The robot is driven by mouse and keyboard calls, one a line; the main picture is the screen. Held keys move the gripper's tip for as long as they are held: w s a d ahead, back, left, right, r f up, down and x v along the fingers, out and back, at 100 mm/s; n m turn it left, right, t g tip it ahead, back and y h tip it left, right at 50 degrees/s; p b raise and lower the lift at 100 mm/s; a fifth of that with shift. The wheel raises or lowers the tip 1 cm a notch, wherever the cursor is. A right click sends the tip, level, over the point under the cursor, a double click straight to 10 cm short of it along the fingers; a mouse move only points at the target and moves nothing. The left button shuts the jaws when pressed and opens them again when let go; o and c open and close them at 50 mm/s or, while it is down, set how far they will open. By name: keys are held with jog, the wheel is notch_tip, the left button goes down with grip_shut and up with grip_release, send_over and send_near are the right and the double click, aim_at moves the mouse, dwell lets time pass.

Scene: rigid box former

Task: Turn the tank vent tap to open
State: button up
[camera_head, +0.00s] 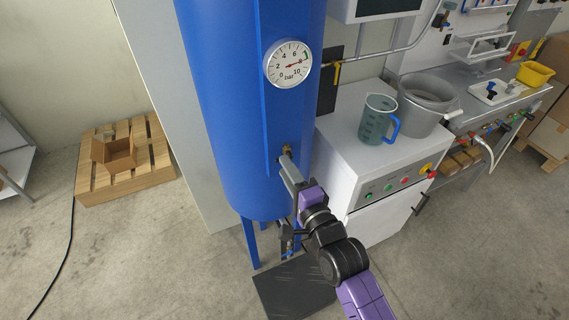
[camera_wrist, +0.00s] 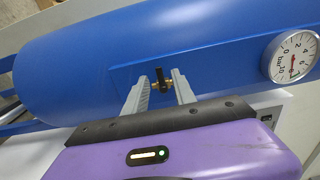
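The blue tank (camera_head: 228,100) stands upright in the head view and fills much of the wrist view (camera_wrist: 75,70). The vent tap (camera_wrist: 161,79) is a small brass fitting with a black lever on the tank's blue plate. In the wrist view the lever stands across the brass body. In the head view only a bit of brass at the tap (camera_head: 286,150) shows above my gripper (camera_head: 288,168). My gripper (camera_wrist: 159,84) is open, with one grey finger on each side of the tap. I see gaps between fingers and lever; contact in depth is unclear.
A white cabinet (camera_head: 345,165) with buttons stands close on the right, carrying a measuring jug (camera_head: 376,120) and a grey pot (camera_head: 428,100). A pallet (camera_head: 150,165) with an open carton lies at left.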

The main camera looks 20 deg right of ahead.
jog(key=shift+w, duration=1)
grip_shut()
